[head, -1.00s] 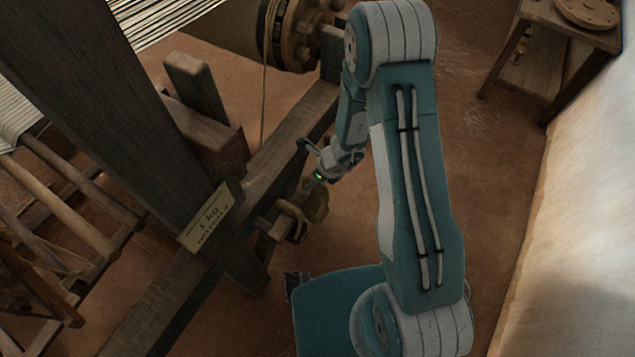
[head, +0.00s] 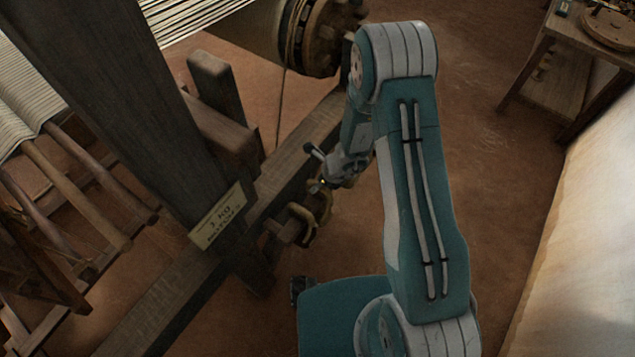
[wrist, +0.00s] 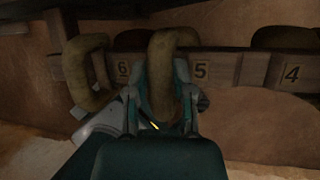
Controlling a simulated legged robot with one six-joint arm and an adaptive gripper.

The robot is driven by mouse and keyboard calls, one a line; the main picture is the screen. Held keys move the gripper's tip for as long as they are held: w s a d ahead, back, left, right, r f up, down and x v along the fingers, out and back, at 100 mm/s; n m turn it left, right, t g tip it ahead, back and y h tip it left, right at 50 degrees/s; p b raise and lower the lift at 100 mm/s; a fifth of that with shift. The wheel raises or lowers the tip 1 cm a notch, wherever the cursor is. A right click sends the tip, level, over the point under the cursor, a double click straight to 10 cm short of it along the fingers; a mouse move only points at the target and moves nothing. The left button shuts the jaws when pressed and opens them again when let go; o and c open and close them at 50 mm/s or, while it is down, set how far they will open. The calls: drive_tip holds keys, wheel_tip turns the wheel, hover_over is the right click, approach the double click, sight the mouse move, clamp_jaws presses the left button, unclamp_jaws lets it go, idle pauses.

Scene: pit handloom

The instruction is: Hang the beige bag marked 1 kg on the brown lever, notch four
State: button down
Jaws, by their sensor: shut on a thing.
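My gripper (wrist: 167,68) is shut on a thick olive-brown loop (wrist: 165,95), which I take to be part of a bag. The loop stands in front of the brown lever (wrist: 220,66), between the plates 6 and 5; I cannot tell whether it rests on the lever. A second, similar loop (wrist: 84,75) is at the lever left of plate 6. Plate 4 (wrist: 291,74) is to the right of plate 5 (wrist: 201,71). No weight mark on the held thing is readable. In the head view my gripper (head: 330,180) is small and dim, beside the lever end (head: 284,231).
A card (head: 216,216) with 1 kg and a smaller line is on the dark loom post (head: 110,100). A long wooden beam (head: 300,160) runs behind my gripper. A side table (head: 570,40) stands at the upper right, near a pale wall (head: 590,220). Earthen floor lies between.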

drive_tip(key=shift+f, duration=0.35)
idle(0.7)
drive_tip(key=shift+c, duration=2)
unclamp_jaws()
drive_tip(key=w+v, duration=0.1)
drive_tip(key=v, duration=1)
drive_tip(key=shift+s+r, duration=0.4)
drive_tip(key=shift+s, duration=0.1)
drive_tip(key=shift+d, duration=0.15)
